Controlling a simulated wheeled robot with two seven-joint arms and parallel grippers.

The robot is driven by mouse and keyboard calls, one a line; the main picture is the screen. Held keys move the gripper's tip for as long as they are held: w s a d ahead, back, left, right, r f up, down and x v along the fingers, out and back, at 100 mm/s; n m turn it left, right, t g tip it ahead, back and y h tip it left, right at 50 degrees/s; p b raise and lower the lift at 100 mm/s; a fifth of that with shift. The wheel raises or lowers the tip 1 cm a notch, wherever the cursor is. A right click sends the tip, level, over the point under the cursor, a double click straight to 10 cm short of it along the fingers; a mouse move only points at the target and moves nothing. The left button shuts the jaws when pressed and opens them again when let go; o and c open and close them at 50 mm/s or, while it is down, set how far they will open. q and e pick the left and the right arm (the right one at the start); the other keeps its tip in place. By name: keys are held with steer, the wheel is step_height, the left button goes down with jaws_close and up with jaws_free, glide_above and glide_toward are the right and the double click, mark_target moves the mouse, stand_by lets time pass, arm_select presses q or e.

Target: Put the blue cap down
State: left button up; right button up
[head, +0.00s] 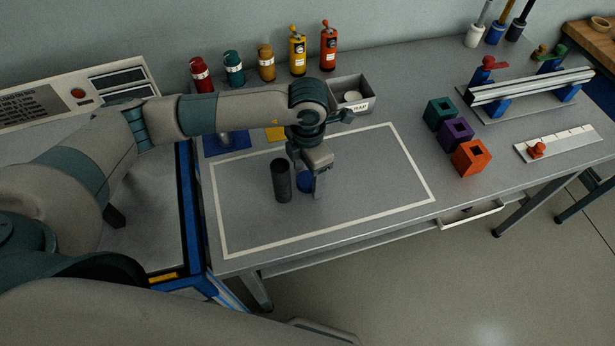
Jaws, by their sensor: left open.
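The blue cap (304,182) is low at the table surface inside the white-outlined rectangle, just right of a dark upright cylinder (282,181). My left gripper (308,183) points down over the cap, with its fingers open. One finger covers part of the cap, so I cannot tell whether the fingers touch it. My right gripper is not in the head view.
Several bottles (266,62) stand along the back. A grey bin (352,94) is behind the outlined area. Hollow blocks (471,157) stand to its right, near a rail fixture (530,88). The right part of the outlined area (385,175) is clear.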

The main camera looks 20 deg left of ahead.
mark_target(308, 178)
arm_select(q)
steer(key=shift+f, duration=0.1)
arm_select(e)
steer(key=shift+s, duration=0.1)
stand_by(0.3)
arm_select(q)
steer(key=c, duration=1.2)
